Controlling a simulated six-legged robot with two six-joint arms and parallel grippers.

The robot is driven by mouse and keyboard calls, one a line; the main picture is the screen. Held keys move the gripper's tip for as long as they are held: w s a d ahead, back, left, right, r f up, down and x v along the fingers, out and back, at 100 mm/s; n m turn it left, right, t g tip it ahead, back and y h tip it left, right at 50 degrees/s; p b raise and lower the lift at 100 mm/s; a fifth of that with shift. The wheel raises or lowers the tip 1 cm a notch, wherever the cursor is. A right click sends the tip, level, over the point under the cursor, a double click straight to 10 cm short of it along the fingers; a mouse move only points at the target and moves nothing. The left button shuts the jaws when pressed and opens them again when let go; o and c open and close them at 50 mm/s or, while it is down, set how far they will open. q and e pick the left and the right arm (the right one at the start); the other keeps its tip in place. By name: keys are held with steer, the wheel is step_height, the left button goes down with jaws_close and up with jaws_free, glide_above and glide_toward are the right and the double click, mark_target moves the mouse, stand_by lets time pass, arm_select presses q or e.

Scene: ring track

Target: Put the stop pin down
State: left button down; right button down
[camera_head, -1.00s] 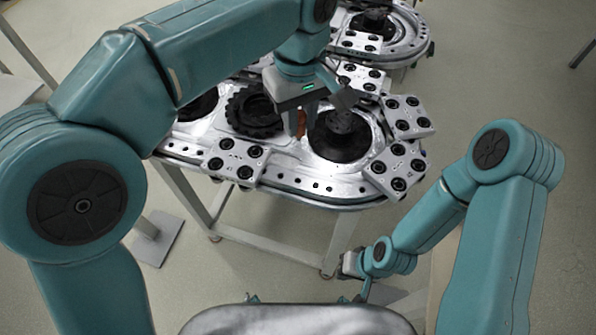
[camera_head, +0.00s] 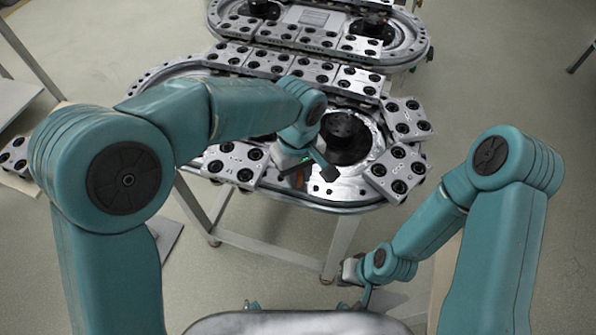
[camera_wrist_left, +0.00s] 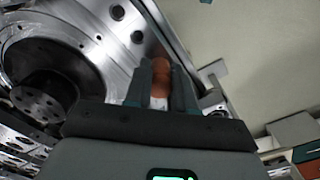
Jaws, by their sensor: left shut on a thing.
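The stop pin (camera_wrist_left: 161,75) is a small orange-brown piece with a pale lower part, seen in the left wrist view. My left gripper (camera_wrist_left: 160,88) is shut on it, one finger on each side. In the head view the left gripper (camera_head: 303,176) is over the near rim of the ring track, in front of the dark round hub (camera_head: 345,137).
Several silver carriage blocks with black rollers sit around the track, one at the near left (camera_head: 235,164) and one at the right (camera_head: 398,172). The near track rim (camera_head: 340,197) has bolt holes. Floor is clear in front of the table. My left arm hides part of the track.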

mark_target(299, 173)
arm_select(q)
steer(key=shift+f, duration=0.1)
steer(key=c, duration=1)
jaws_free()
steer(key=shift+w, duration=0.1)
steer(key=shift+o, duration=0.2)
step_height(299, 173, up, 12)
steer(key=shift+s, duration=0.2)
